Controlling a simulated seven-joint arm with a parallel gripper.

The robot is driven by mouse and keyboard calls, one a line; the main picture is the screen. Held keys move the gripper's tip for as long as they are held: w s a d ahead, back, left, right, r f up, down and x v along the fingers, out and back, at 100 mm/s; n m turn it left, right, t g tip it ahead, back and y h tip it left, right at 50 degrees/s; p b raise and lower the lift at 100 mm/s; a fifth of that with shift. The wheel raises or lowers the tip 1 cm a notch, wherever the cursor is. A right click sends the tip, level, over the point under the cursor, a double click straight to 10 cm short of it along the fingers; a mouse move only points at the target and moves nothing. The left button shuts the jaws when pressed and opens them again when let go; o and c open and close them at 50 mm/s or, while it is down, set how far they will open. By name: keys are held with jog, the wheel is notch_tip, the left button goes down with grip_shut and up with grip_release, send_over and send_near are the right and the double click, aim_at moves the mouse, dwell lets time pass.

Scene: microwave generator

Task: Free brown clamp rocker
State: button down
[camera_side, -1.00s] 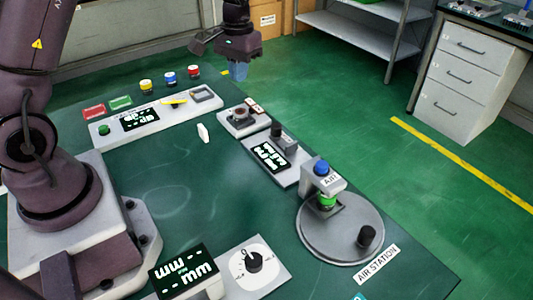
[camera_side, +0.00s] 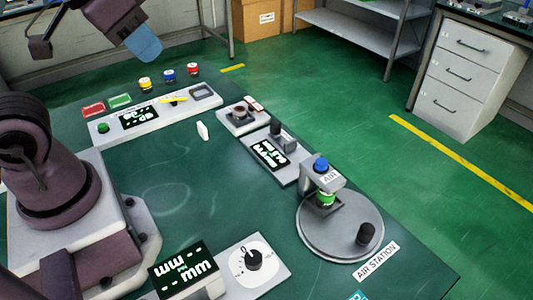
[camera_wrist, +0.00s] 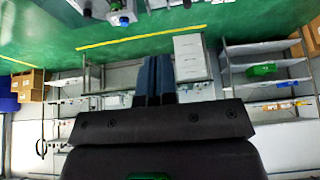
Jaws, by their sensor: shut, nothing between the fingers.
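A small grey unit (camera_side: 242,121) at the back right of the green bench carries a dark reddish-brown round part (camera_side: 239,112). A small reddish-brown and white rocker-like piece (camera_side: 253,104) sits at its back right edge. It is too small to tell which way it is tipped. My gripper (camera_side: 147,50) is high above the far left of the bench, well away from this unit. Its blue fingers are shut and empty. In the wrist view the fingers (camera_wrist: 155,78) lie side by side, and the clamp unit cannot be made out there.
A display block (camera_side: 268,155) and the air station (camera_side: 340,235) with its blue-topped post stand on the right. A long panel (camera_side: 155,117) and several coloured buttons lie at the back. A dial box (camera_side: 250,262) is in front. The bench middle is clear except for a small white upright piece (camera_side: 203,130).

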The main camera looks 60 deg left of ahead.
jog(key=w+a+f+g, duration=0.1)
jog(key=w+a+f, duration=0.7)
jog(key=w+a, duration=0.4)
jog(key=w+a+f+g, duration=0.1)
jog(key=w+a+f, duration=0.7)
jog(key=w+a, duration=0.5)
jog(key=shift+w+f, duration=0.3)
jog(key=shift+w, duration=0.25)
